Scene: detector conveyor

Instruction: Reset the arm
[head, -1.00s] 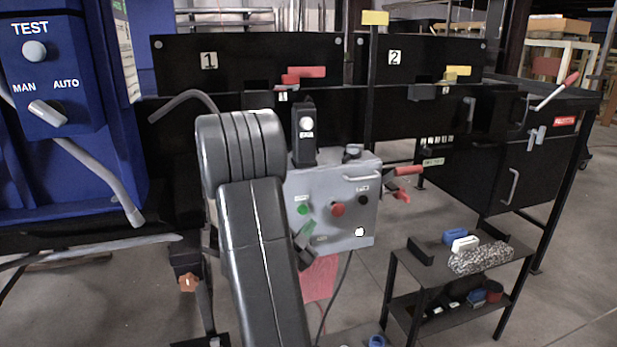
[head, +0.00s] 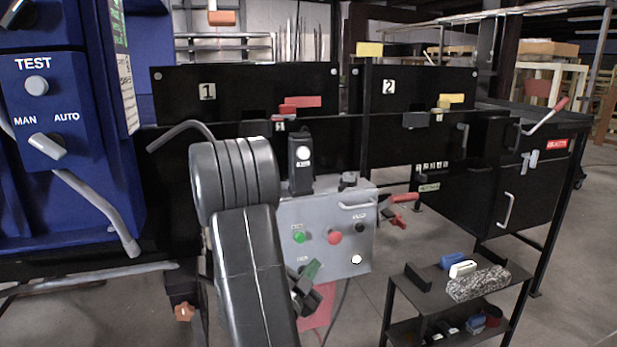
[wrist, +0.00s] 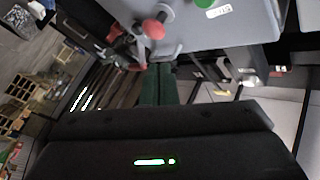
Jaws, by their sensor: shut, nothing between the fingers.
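A red button (head: 335,238) and a green button (head: 299,237) are on the box face. My arm's black links cover the left of the box.
A small black shelf (head: 400,287) with blue and white pieces stands to the right. A blue machine (head: 60,215) with levers is at the left. Black panels numbered 1 (head: 255,91) and 2 (head: 415,88) stand behind. Open floor lies at the far right.

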